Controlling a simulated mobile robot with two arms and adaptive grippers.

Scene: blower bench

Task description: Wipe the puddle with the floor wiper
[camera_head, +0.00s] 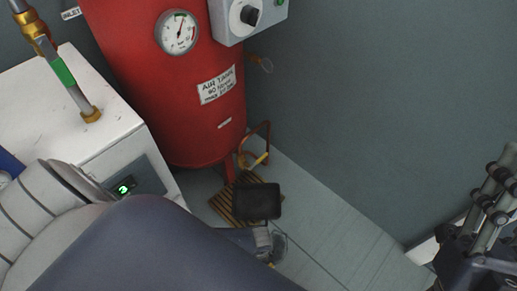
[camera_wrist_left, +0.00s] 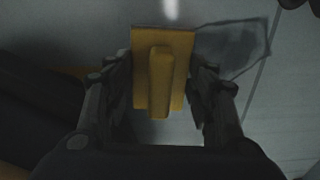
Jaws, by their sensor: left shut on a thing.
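In the left wrist view my left gripper (camera_wrist_left: 158,78) is shut on the floor wiper (camera_wrist_left: 179,42), a yellow plate with a raised yellow grip, with a finger at each side. A dark-outlined, clear patch (camera_wrist_left: 235,45), which looks like the puddle, lies on the grey floor just right of the wiper. In the head view my left arm covers the lower left and hides most of the wiper. A small glassy patch (camera_head: 280,246) shows beside its end. My right gripper (camera_head: 487,208) is at the right edge, partly cut off; its opening is unclear.
A red air tank (camera_head: 170,90) with a gauge stands at the back left, beside a white cabinet (camera_head: 70,115). Floor (camera_head: 335,225) is clear along the grey wall.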

